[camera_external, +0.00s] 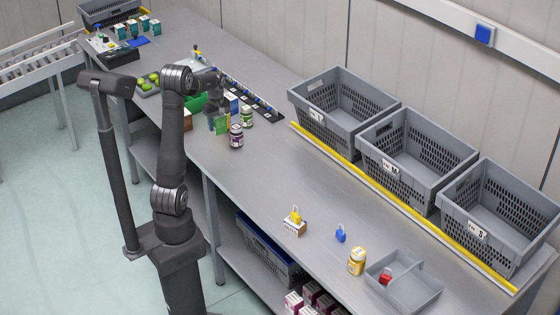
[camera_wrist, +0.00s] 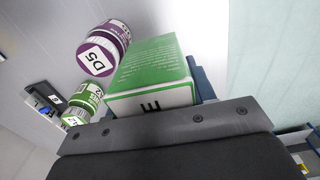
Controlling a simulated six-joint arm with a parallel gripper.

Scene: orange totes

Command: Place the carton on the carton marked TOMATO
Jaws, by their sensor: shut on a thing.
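My gripper (camera_external: 215,112) is shut on a green carton (camera_external: 221,125) and holds it over the back part of the bench. The carton fills the middle of the wrist view (camera_wrist: 150,70), with a green face and a white end with dark print. Behind my gripper in the external view are a green carton (camera_external: 197,103), a brown carton side (camera_external: 186,120) and a blue carton (camera_external: 233,103), partly hidden by my arm. No TOMATO mark is legible, so I cannot tell which carton bears it.
A purple-labelled jar (camera_external: 236,136) and a green-labelled jar (camera_external: 246,116) stand close to the held carton. A black strip with blue parts (camera_external: 250,97) runs behind. Grey crates (camera_external: 335,128) line the right side. The middle of the bench (camera_external: 270,175) is clear.

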